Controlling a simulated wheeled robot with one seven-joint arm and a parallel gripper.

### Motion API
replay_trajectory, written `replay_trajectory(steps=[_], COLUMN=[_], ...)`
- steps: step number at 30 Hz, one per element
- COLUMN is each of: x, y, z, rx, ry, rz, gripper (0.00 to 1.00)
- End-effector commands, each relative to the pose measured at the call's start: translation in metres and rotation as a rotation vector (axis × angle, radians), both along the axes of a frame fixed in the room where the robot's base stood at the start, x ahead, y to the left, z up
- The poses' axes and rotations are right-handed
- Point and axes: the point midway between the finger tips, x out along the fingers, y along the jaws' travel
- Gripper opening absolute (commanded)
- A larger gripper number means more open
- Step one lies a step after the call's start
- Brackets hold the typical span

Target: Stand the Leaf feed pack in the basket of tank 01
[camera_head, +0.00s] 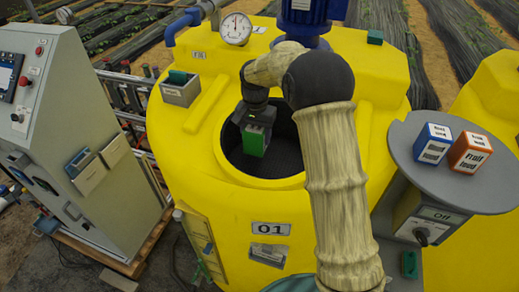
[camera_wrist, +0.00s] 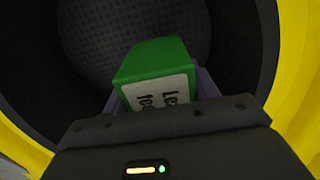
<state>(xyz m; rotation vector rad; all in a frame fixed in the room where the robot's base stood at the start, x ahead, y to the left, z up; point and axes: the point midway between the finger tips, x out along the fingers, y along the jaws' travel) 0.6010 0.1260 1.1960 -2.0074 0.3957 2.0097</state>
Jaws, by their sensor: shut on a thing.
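My gripper (camera_head: 245,124) is shut on the green Leaf feed pack (camera_head: 255,140), which has a white label. The pack hangs over the round dark opening of the yellow tank 01 (camera_head: 181,130), whose plate reads 01. The dark mesh basket (camera_head: 280,161) sits in this opening. In the wrist view the pack (camera_wrist: 152,62) juts from the jaws, its label partly hidden by my gripper (camera_wrist: 160,98), with the basket mesh (camera_wrist: 130,25) beyond it. I cannot tell whether the pack touches the basket.
A blue pack (camera_head: 433,143) and an orange Fruit feed pack (camera_head: 469,153) stand on a grey round shelf (camera_head: 410,133) at the right. A gauge (camera_head: 236,28), a blue motor (camera_head: 308,15) and a small grey box (camera_head: 181,93) are on the tank top. A grey control cabinet (camera_head: 80,150) stands left.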

Motion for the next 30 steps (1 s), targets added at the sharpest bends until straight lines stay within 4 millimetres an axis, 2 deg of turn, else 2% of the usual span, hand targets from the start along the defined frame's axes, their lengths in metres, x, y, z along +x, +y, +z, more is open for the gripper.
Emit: replay_trajectory(steps=[5,15,24,30], x=[0.0,0.0,0.0,0.0], y=[0.0,0.0,0.0,0.0], z=[-0.019,-0.024,-0.057,-0.058], rx=[0.0,0.0,0.0,0.0], ry=[-0.001,-0.001,0.0,-0.002], rz=[0.0,0.0,0.0,0.0], gripper=[0.2,0.2,0.2,0.2])
